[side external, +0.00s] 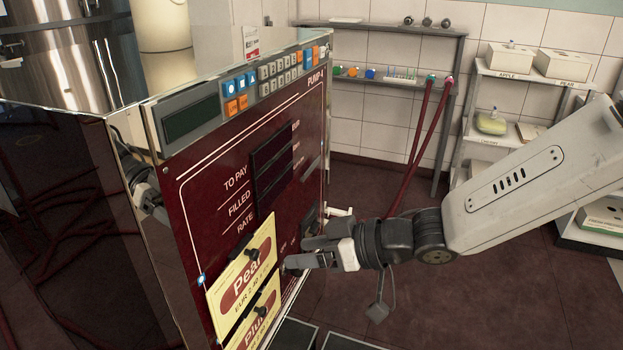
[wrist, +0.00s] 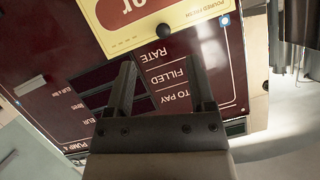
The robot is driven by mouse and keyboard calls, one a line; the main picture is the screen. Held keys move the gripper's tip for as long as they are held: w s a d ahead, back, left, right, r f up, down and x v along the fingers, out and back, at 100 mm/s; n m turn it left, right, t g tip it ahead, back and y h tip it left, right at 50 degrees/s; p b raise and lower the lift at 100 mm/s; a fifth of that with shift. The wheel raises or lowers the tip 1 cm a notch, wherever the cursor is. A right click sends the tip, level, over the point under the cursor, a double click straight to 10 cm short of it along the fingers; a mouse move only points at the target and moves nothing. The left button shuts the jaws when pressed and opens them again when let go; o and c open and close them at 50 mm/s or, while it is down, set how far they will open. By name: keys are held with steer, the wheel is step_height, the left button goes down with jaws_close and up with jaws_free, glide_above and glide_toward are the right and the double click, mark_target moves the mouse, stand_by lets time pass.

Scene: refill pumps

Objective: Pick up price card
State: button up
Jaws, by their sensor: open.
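A yellow price card reading "Pear" (side external: 245,272) hangs on the dark red front of the pump, with a dark round knob at its upper part. A second yellow card reading "Plum" (side external: 257,318) hangs just below it, cut by the bottom of the picture. My gripper (side external: 287,258) is beside the Pear card on its right, close to the panel. In the wrist view my gripper (wrist: 163,80) has its two fingers apart with nothing between them. A yellow card (wrist: 150,20) shows upside down beyond the fingertips, with a dark knob at its edge.
The pump panel (side external: 215,215) carries dark display windows, a keypad (side external: 280,75) and a white-handled part (side external: 338,211) near my gripper. Red hoses (side external: 422,135) hang from a rack at the back. Shelves with boxes (side external: 510,57) stand at the right. Floor between is open.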

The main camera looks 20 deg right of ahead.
mark_target(258, 254)
steer(key=shift+x, duration=1.4)
steer(key=shift+a+r, duration=0.1)
steer(key=shift+a, duration=0.1)
steer(key=shift+x, duration=2.5)
steer(key=shift+r, duration=0.15)
jaws_close()
